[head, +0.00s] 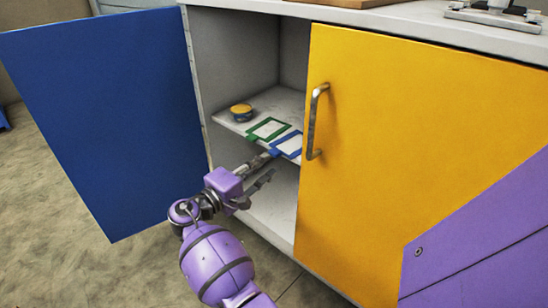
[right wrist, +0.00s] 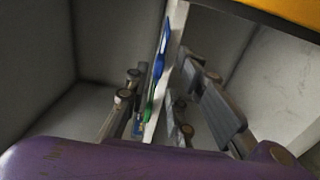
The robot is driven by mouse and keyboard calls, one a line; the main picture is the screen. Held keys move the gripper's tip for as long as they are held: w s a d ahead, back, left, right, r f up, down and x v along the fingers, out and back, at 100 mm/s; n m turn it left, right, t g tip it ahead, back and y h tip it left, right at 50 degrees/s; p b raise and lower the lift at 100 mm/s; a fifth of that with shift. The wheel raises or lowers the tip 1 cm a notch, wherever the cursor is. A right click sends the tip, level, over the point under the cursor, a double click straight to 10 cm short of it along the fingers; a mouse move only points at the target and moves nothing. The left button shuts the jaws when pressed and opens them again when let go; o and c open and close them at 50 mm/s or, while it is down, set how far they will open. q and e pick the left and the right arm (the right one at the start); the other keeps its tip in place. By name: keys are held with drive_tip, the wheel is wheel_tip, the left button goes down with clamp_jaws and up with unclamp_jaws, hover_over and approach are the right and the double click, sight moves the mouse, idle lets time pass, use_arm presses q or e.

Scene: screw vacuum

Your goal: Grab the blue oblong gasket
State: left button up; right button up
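The blue oblong gasket (head: 276,151) lies flat on the cabinet's middle shelf (head: 226,117), at the front edge, as a blue outline with a tab at that edge. It also shows edge-on in the right wrist view (right wrist: 164,38). My right gripper (head: 266,167) is open, just in front of and below the shelf edge by the gasket. In the right wrist view its fingers (right wrist: 168,108) stand apart, with the shelf edge and the gaskets seen between them. I see no contact with the gasket. My left gripper is not in view.
A green gasket (head: 252,137) lies left of the blue one. The blue door (head: 110,110) stands open at left. The yellow door (head: 400,140) with its handle (head: 316,120) bounds the opening at right.

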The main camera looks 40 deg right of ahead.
sight(274, 157)
drive_tip(key=d, duration=0.3)
drive_tip(key=shift+w+d, duration=0.15)
drive_tip(key=shift+d, duration=0.7)
drive_tip(key=shift+c, duration=0.5)
clamp_jaws()
wheel_tip(274, 157, up, 3)
drive_tip(key=shift+f+p, duration=0.2)
drive_tip(key=shift+p, duration=0.85)
drive_tip(key=shift+f, duration=0.1)
